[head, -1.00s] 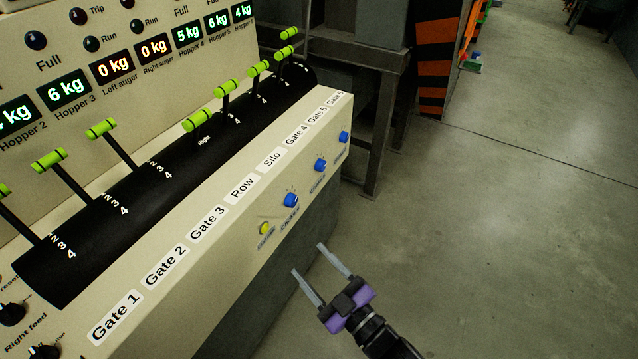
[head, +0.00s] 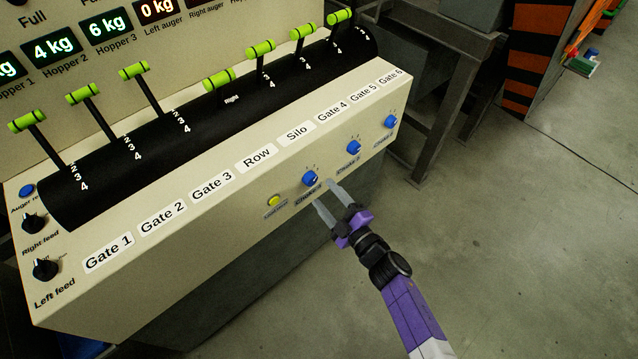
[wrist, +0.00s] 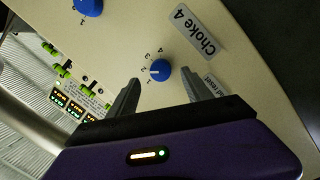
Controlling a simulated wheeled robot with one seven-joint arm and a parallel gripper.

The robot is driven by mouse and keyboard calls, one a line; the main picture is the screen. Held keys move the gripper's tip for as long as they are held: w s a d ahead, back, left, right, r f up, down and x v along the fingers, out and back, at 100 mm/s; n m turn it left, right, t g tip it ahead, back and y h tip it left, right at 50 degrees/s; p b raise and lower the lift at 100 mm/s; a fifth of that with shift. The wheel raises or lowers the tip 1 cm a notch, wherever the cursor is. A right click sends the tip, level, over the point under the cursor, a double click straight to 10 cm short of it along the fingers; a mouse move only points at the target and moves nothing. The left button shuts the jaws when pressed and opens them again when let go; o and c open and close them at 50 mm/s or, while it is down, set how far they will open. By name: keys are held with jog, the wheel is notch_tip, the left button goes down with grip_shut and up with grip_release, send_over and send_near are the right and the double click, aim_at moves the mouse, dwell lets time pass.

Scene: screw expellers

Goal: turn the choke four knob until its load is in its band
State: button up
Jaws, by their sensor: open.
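The choke four knob is a round blue knob (head: 310,178) on the console's front face, nearest the yellow button. In the wrist view the same knob (wrist: 160,70) sits by a "Choke 4" label (wrist: 197,32), with small numbers around it and a pale pointer mark. My gripper (head: 327,199) is open and empty, just below and right of the knob in the head view. In the wrist view its two fingers (wrist: 165,92) point at the panel, with the knob beyond and between their tips, apparently untouched. I cannot read the choke load on any display.
Two more blue knobs (head: 354,147) (head: 391,121) lie to the right on the same face. A yellow button (head: 274,201) is close on the left. Green-handled levers (head: 219,80) stand above. The floor (head: 540,240) on the right is clear.

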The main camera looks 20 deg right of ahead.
aim_at(313, 182)
jog(key=x, duration=0.4)
jog(key=shift+w+a, duration=0.15)
jog(key=shift+w, duration=0.25)
grip_shut()
